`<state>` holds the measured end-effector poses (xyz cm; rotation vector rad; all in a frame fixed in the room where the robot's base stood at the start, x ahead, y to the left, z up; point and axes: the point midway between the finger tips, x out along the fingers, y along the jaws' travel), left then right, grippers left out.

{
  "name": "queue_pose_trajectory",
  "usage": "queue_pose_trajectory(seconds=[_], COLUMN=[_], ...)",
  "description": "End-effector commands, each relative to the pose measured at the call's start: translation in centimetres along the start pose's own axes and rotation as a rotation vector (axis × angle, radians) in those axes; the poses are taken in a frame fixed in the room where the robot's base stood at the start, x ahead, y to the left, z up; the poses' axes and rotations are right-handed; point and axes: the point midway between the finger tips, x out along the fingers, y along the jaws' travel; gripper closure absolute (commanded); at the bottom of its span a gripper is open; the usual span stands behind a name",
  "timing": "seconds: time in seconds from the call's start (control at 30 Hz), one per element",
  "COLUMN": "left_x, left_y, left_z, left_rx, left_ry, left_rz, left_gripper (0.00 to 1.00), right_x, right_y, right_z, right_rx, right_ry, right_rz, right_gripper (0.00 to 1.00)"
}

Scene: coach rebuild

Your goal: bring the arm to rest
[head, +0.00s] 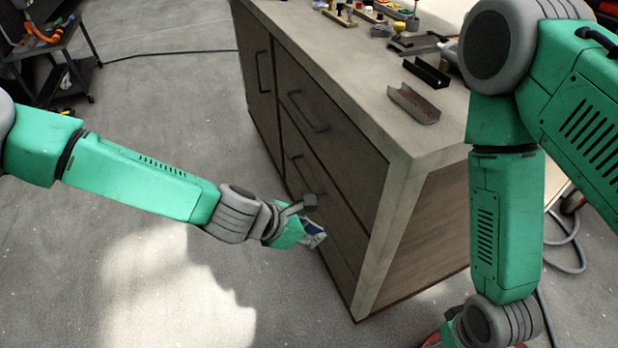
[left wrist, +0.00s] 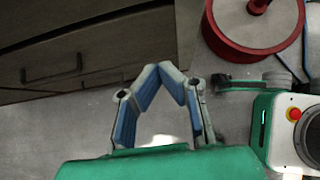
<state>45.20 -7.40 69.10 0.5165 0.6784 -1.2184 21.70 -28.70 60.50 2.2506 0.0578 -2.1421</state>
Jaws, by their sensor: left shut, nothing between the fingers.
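My left arm reaches in from the left in the head view. Its gripper (head: 314,236) hangs low in front of the cabinet's drawer side, above the floor. In the left wrist view the two blue-padded fingers (left wrist: 162,72) come together at their tips, with nothing between them. Whether the gripper touches the cabinet front cannot be told. My right arm hangs down on the right side of the head view, its lower end at the bottom edge. I cannot make out its gripper.
The cabinet (head: 408,180) has handled drawers and carries a dark channel piece (head: 426,72), a lighter channel piece (head: 413,103) and small parts. A red-rimmed round thing (left wrist: 225,50) stands right of the fingers in the wrist view. The floor (head: 60,270) at left is clear.

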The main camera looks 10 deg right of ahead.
Motion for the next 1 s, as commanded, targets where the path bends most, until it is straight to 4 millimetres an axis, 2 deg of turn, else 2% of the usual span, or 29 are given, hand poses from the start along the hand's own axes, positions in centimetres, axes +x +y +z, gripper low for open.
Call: queue_pose_trajectory(seconds=[0.17,0.27,0.37,0.47,0.5,0.57,0.6,0.7,0.83,0.9,1.0], left_x=[-0.2,-0.1,-0.3,-1.7,-2.8,-4.8,-6.4,-11.1,-16.9,-19.4,-21.5], left_y=[-0.1,-1.1,-3.6,-6.6,-7.7,-9.2,-9.9,-11.4,-12.5,-12.8,-13.1], left_z=[-0.3,-1.9,-5.9,-12.2,-14.9,-18.8,-21.3,-26.8,-31.4,-32.9,-34.0], left_rx=[0.005,0.075,0.261,0.546,0.674,0.865,0.989,1.28,1.573,1.68,1.775], left_ry=[0.0,0.036,0.122,0.242,0.292,0.359,0.4,0.482,0.541,0.556,0.565], left_rz=[-0.002,-0.011,-0.039,-0.1,-0.134,-0.195,-0.241,-0.371,-0.537,-0.606,-0.672], left_gripper=[1.0,1.0,1.0,1.0,1.0,1.0,1.0,1.0,1.0,1.0,1.0], right_x=[0.0,0.0,0.0,0.0,0.0,0.0,0.0,0.0,0.0,0.0,0.0], right_y=[0.0,-0.1,-0.1,-0.1,-0.1,-0.1,0.0,0.0,0.0,0.0,0.0], right_z=[0.0,0.0,0.0,0.0,0.0,0.0,0.0,0.0,0.0,0.0,0.0], right_rx=[-0.001,-0.001,-0.001,-0.001,-0.001,-0.001,-0.001,-0.001,-0.001,-0.001,-0.001], right_ry=[0.0,0.0,0.0,0.0,0.0,0.0,0.0,0.0,0.0,0.0,0.0], right_rz=[0.0,-0.001,-0.001,-0.001,-0.001,-0.001,-0.001,0.0,0.0,0.0,-0.001], right_gripper=[0.6,0.6,0.6,0.6,0.6,0.6,0.6,0.6,0.6,0.6,0.6])
